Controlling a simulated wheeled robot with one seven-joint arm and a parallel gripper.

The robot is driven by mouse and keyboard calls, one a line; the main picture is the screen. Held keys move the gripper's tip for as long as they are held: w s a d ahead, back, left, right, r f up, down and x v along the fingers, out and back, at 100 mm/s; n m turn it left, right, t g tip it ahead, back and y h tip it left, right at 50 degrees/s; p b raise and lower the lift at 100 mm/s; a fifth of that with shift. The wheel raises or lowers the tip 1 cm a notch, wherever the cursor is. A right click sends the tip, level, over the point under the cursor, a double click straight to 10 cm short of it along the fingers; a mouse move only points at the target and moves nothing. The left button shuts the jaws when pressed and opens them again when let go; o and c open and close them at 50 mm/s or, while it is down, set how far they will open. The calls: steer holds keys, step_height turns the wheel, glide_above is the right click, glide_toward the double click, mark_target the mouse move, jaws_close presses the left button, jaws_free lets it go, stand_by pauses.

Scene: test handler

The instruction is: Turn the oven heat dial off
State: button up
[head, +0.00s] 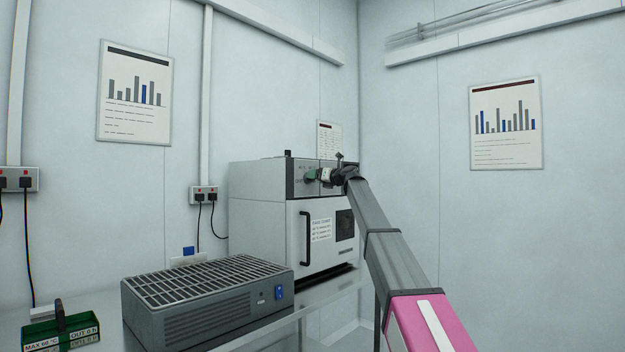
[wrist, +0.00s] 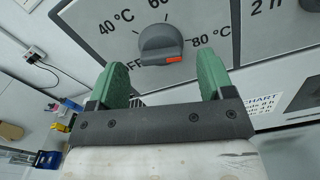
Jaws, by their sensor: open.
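The oven (head: 262,205) is a white box with a grey control panel in the head view. The heat dial (wrist: 159,42) is a dark grey knob with a raised grip bar in the wrist view. Its orange-red mark is at the right end of the bar, on the 80 °C side. The OFF label, at lower left, is partly covered by my left finger. My gripper (wrist: 162,64) is open, its green fingers apart on either side of the dial's lower part in the picture. Contact cannot be told. In the head view my gripper (head: 313,175) is at the panel and hides the dial.
The oven door has a black handle (head: 305,240) and a dark window below the panel. A grey vented box (head: 208,298) stands on the bench in front of the oven. A green tray (head: 62,332) is at the lower left. Another panel knob (wrist: 311,4) shows at upper right.

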steer(key=x, duration=0.3)
steer(key=shift+w+a, duration=0.1)
steer(key=shift+w, duration=0.05)
steer(key=c, duration=0.9)
